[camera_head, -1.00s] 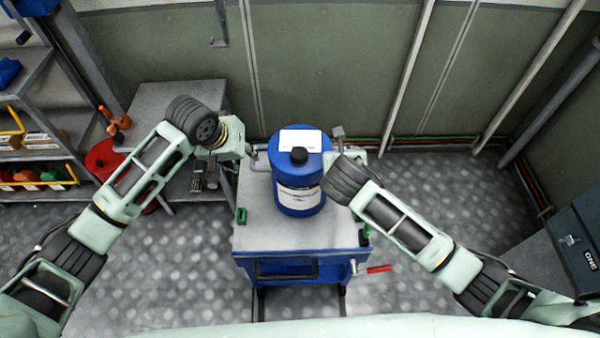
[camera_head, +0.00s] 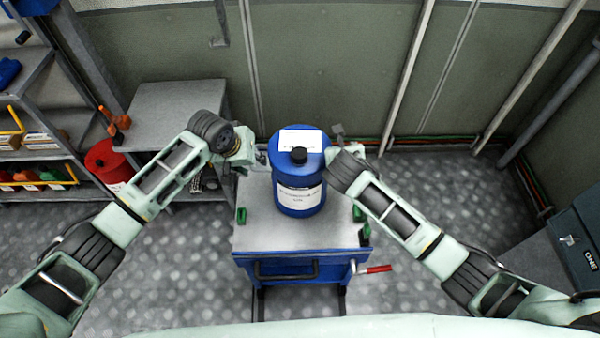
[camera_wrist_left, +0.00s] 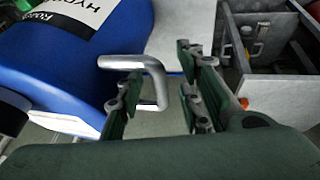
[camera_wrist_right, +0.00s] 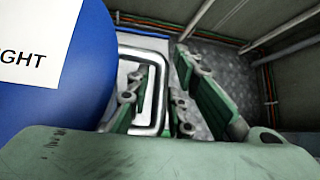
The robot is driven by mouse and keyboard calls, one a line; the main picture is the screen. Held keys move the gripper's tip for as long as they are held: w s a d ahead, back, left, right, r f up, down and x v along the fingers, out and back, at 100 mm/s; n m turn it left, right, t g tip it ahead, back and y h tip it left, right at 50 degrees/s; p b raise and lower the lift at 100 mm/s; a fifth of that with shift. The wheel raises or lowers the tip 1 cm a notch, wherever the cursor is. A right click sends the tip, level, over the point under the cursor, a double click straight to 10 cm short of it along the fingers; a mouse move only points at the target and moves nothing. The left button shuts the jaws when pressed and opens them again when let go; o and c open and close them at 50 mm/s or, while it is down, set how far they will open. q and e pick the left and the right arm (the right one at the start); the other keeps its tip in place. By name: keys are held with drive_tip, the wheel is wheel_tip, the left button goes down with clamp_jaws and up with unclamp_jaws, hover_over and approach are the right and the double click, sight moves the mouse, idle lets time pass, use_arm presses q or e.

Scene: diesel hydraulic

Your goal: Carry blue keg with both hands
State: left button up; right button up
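The blue keg (camera_head: 297,180), with a black cap and white labels, stands upright on the grey-topped cart (camera_head: 290,235). My left gripper (camera_head: 247,158) is at the keg's left side. In the left wrist view its fingers are apart, with a bent metal handle (camera_wrist_left: 133,62) reaching between them. My right gripper (camera_wrist_right: 155,108) is at the keg's right side, mostly hidden under its wrist in the head view. In the right wrist view its fingers are apart, on either side of one bar of a metal loop handle (camera_wrist_right: 142,55). I cannot tell whether the fingers touch either handle.
The wall stands close behind the cart. A grey table (camera_head: 178,105) and a shelf with bins (camera_head: 40,175) are at the left, with a red container (camera_head: 107,165) between. A dark case (camera_head: 580,235) is at the right. A red-handled crank (camera_head: 375,269) sticks out from the cart's front right.

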use_arm(q)
drive_tip(key=shift+w+f, duration=0.1)
drive_tip(key=shift+f, duration=0.15)
use_arm(e)
drive_tip(key=shift+w+f, duration=0.2)
use_arm(q)
drive_tip(key=shift+c, duration=0.4)
use_arm(e)
drive_tip(key=shift+c, duration=0.4)
use_arm(q)
drive_tip(key=c, duration=0.4)
use_arm(e)
drive_tip(key=c, duration=0.4)
use_arm(q)
drive_tip(key=shift+d, duration=0.1)
clamp_jaws()
use_arm(e)
clamp_jaws()
